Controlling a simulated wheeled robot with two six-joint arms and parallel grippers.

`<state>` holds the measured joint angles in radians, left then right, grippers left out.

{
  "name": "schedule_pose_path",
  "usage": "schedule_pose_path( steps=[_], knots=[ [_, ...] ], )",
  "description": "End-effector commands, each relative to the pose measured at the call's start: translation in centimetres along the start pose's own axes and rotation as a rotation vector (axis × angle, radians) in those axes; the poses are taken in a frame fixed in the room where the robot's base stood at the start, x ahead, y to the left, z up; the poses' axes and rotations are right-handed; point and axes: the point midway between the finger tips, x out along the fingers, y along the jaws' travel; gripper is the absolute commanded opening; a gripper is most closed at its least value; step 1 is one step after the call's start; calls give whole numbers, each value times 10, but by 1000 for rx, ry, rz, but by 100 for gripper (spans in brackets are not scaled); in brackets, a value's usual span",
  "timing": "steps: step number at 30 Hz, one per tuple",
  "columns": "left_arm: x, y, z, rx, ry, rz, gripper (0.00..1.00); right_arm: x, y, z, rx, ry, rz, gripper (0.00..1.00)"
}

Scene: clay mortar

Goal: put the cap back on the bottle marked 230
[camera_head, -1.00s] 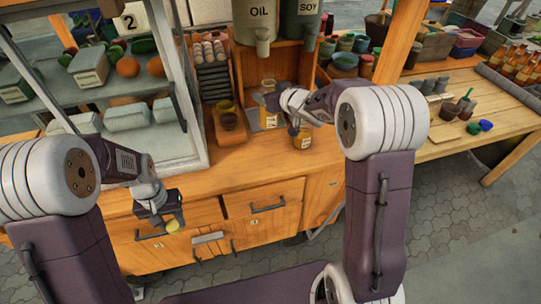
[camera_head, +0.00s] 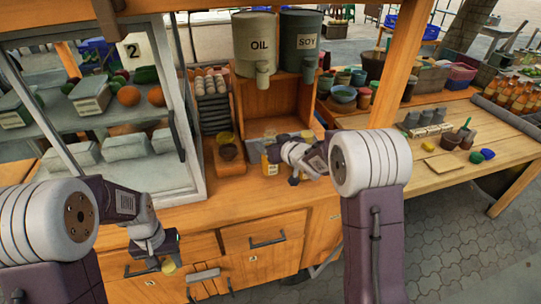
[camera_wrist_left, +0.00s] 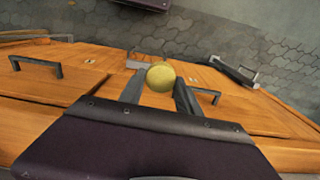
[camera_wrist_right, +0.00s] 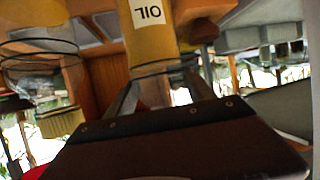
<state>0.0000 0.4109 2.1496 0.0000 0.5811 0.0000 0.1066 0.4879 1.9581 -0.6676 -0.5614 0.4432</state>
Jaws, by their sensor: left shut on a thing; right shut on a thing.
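A round yellow cap (camera_head: 168,267) is at the tip of my left gripper (camera_wrist_left: 158,88), which is shut on it in front of the drawers. The cap (camera_wrist_left: 160,76) shows between the fingertips in the left wrist view. My right gripper (camera_head: 280,152) is over the counter, below the oil and soy dispensers, and is shut on a small amber bottle (camera_head: 271,164) with a pale label. The cap and bottle are well apart.
The oil dispenser (camera_head: 254,38) and soy dispenser (camera_head: 301,38) stand above a wooden shelf box (camera_head: 277,100). A glass display case (camera_head: 108,110) stands left. Jars and bowls fill the side table (camera_head: 440,160) at right. The front counter edge is partly clear.

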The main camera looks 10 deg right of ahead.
Motion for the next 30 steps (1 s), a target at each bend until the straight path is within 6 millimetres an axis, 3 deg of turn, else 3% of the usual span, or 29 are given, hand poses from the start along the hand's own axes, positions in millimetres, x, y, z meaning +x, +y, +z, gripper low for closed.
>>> schedule_pose_path(
  steps=[5, 13, 25, 26, 27, 30],
  knots=[
    [0, 0, 0, 0, 0, 0, 3, 0, 0, 0, 0, 2, 0, 0],
    [13, 0, 0, 0, 0, 0, 3, 14, 0, 34, 0, 0, 0, 0],
    [16, 0, 0, 0, 0, 0, 3, 16, 0, 38, -1, 2, 0, 0],
    [14, 0, 0, 0, 0, 0, 3, 15, 0, 38, 0, 0, 0, 70],
    [14, 0, 0, 0, 0, 0, 3, 15, 0, 37, 0, 0, 0, 81],
    [14, 0, 0, 0, 0, 0, 3, 15, 0, 37, 0, 0, 0, 84]
  ],
)
